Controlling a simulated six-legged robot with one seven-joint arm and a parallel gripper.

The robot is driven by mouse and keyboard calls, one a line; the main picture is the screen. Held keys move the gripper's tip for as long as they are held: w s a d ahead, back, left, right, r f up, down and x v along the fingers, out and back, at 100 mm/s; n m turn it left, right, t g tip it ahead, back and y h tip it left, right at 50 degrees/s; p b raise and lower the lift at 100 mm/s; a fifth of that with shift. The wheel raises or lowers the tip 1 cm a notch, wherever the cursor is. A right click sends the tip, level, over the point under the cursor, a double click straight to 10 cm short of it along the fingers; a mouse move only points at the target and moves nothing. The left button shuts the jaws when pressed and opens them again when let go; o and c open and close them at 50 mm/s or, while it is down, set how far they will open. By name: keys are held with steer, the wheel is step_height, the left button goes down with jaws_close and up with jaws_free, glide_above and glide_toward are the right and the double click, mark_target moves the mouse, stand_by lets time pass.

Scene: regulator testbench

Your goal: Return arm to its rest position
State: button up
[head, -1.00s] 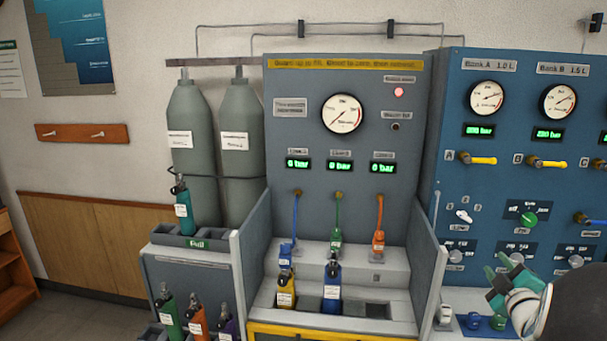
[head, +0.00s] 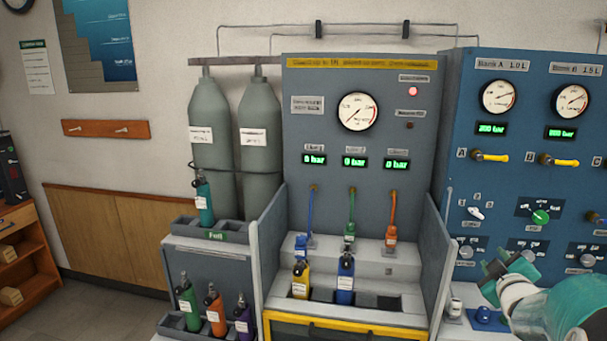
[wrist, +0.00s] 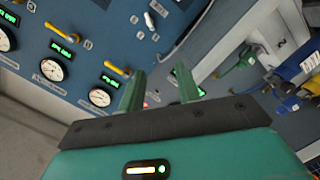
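My gripper (head: 492,274) is at the lower right of the head view, in front of the blue panel's lower part. In the wrist view its two green fingers (wrist: 160,92) stand apart with nothing between them. My wrist hides some of the panel's lower controls in the head view. The blue panel (head: 525,150) carries gauges, yellow-handled valves and knobs, and it fills much of the upper wrist view.
The grey filling station (head: 430,165) holds a yellow bottle (head: 300,282) and a blue bottle (head: 345,280) between side walls. A teal bottle (head: 204,200) stands in the tray marked Full. Several bottles stand below it. Floor shows at left (head: 100,310).

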steer(key=s+a+r+m+g, duration=0.2)
steer(key=a+m, duration=0.1)
steer(key=a, duration=0.6)
steer(key=s+a+f+m+g+y, duration=0.1)
steer(key=s+a+f+g+y, duration=0.1)
steer(key=s+a, duration=0.8)
steer(key=s+a+f+m+g+y, duration=0.2)
steer(key=s+a+g, duration=0.3)
steer(key=s+a, duration=0.5)
steer(key=a+y, duration=0.1)
steer(key=a, duration=0.3)
steer(key=shift+s+a+g+y, duration=0.3)
steer(key=shift+s+g+y, duration=0.05)
steer(key=shift+g+y, duration=0.05)
